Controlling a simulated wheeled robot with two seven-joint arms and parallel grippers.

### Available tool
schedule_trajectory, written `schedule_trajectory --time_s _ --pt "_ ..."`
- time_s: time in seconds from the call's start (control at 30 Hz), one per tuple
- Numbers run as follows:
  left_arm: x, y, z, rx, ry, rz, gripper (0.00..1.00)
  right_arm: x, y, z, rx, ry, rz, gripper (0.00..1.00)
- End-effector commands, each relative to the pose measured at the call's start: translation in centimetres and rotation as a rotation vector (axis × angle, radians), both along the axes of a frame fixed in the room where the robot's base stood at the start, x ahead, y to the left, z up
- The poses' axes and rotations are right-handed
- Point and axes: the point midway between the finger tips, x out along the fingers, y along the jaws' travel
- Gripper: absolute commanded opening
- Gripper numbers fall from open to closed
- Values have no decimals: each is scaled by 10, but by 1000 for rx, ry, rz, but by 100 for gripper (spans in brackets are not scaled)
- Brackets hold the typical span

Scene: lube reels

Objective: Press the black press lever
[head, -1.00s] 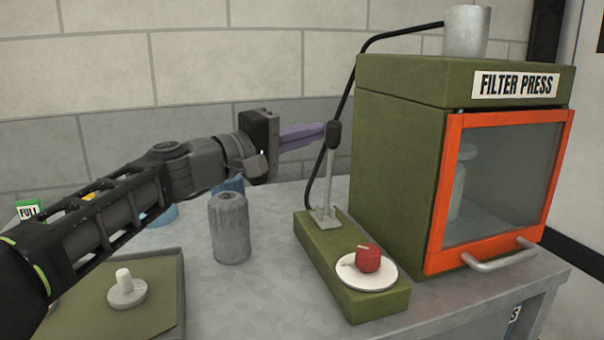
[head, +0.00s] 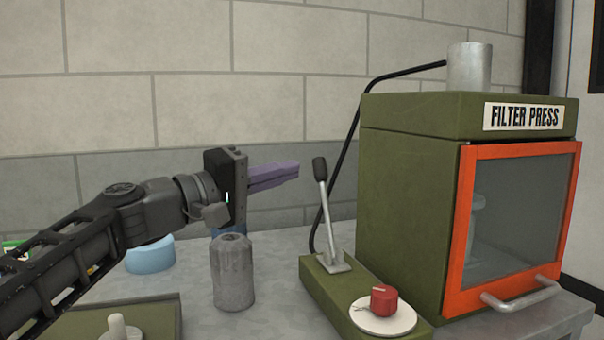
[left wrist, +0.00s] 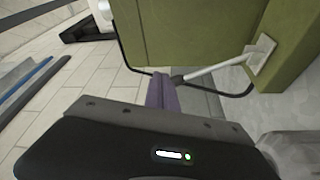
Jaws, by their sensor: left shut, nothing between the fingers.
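The press lever (head: 321,205) is a pale metal rod with a black knob, standing on a green base (head: 337,283) beside the filter press. It leans slightly left in the head view. My left gripper (head: 297,171) has purple fingers, shut and empty, at about knob height and a little left of the knob in the head view. In the left wrist view the lever (left wrist: 215,66) runs from its bracket to a knob beside my purple fingertips (left wrist: 160,76); whether they touch is unclear there. My right gripper is not in view.
The green filter press (head: 405,190) has an orange-framed glass door. A red knob (head: 384,298) sits on a white dial on the lever base. A grey ribbed cylinder (head: 232,272) stands below my left gripper. A blue round thing (head: 150,257) and a green tray (head: 160,318) lie left.

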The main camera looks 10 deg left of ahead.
Motion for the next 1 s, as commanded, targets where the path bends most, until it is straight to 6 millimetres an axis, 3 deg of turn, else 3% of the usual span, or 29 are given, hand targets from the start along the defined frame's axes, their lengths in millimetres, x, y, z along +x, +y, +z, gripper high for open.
schedule_trajectory --time_s 0.1,0.3,1.0 --pt "-19 17 -4 0 1 5 0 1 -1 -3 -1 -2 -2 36" --pt "-40 34 -6 0 1 3 0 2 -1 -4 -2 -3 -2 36" --pt "-44 38 -7 -1 3 4 0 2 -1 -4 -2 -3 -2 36"
